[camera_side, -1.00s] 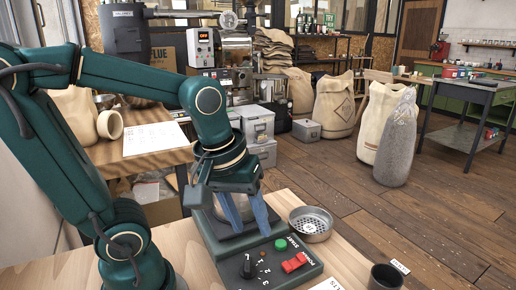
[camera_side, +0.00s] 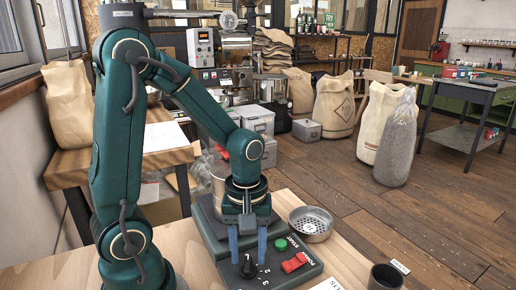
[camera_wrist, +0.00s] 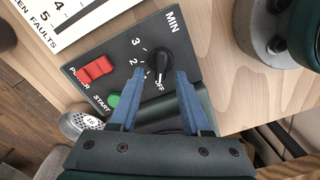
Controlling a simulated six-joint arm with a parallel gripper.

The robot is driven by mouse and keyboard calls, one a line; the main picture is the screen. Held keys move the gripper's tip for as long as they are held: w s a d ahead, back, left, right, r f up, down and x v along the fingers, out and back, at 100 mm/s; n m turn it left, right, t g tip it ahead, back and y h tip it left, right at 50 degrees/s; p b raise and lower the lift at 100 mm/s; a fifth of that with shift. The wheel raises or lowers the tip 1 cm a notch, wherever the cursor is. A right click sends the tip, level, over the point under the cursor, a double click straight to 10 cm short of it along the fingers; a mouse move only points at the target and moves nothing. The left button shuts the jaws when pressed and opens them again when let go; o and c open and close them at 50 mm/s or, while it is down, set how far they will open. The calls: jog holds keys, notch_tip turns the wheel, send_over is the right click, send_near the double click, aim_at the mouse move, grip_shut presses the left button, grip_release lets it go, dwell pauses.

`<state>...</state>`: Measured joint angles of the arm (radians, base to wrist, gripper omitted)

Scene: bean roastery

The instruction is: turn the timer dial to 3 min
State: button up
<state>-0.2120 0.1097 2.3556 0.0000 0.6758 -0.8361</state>
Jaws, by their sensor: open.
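The timer dial is a black knob (camera_side: 248,268) on the front of a dark control box (camera_side: 285,279). It also shows in the wrist view (camera_wrist: 160,58), with numbers 2 and 3, OFF and MIN printed around it. Its white mark appears to be on the OFF side. My gripper (camera_side: 248,256) points down above the box with its blue fingers apart. In the wrist view my gripper (camera_wrist: 161,74) has a fingertip on either side of the knob's near end. The fingers look empty; I cannot tell whether they touch the knob.
A red power switch (camera_wrist: 96,69) and a green start button (camera_wrist: 114,99) sit beside the dial. A metal sieve dish (camera_side: 311,224) stands right of the box, and a dark cup (camera_side: 385,277) at the front right. A printed card (camera_wrist: 68,16) lies close by.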

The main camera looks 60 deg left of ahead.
jog(key=shift+f, duration=0.15)
grip_shut()
